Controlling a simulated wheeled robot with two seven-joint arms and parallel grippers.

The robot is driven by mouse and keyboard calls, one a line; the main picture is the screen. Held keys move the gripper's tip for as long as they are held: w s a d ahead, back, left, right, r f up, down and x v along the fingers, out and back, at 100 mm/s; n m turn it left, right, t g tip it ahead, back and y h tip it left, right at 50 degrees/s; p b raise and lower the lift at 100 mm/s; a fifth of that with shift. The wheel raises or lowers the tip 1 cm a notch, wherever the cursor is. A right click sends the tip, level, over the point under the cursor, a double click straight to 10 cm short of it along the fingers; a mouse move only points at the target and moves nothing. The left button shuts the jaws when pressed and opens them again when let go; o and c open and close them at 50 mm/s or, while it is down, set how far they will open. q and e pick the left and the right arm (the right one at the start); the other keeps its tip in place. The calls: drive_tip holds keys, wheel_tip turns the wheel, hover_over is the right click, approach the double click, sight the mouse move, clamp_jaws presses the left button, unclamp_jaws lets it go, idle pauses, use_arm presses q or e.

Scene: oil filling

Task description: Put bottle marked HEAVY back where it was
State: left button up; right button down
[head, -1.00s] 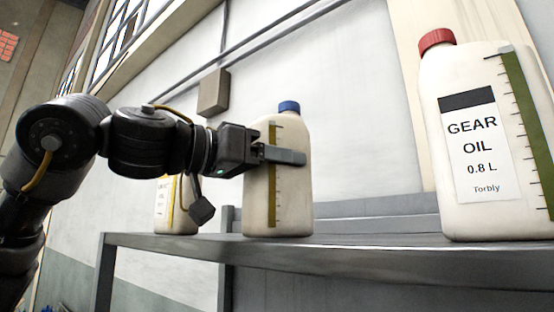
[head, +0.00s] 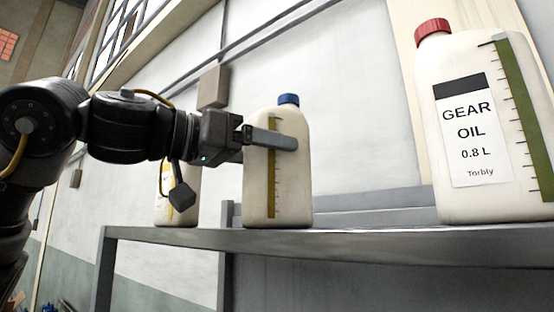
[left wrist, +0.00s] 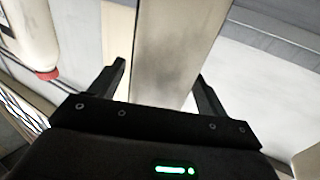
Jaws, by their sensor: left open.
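A cream bottle with a blue cap and an olive level strip (head: 292,190) stands upright on the grey shelf (head: 350,240). No HEAVY marking shows on the side I see. My left gripper (head: 268,138) is at its upper part, with one finger across its near side. The other finger is hidden in the head view. In the left wrist view the open fingers (left wrist: 160,72) stand either side of the pale bottle body (left wrist: 178,40), with gaps visible beside it. My right gripper is not in view.
A large red-capped GEAR OIL bottle (head: 465,205) stands on the shelf at the right. Another bottle with a yellow-marked label (head: 180,212) stands behind my left wrist, partly hidden. The shelf between the blue-capped and red-capped bottles is clear.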

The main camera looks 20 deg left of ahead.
use_arm(q)
drive_tip(key=b+v, duration=0.3)
drive_tip(key=v, duration=0.7)
drive_tip(key=shift+w, duration=0.1)
drive_tip(key=shift+d, duration=0.1)
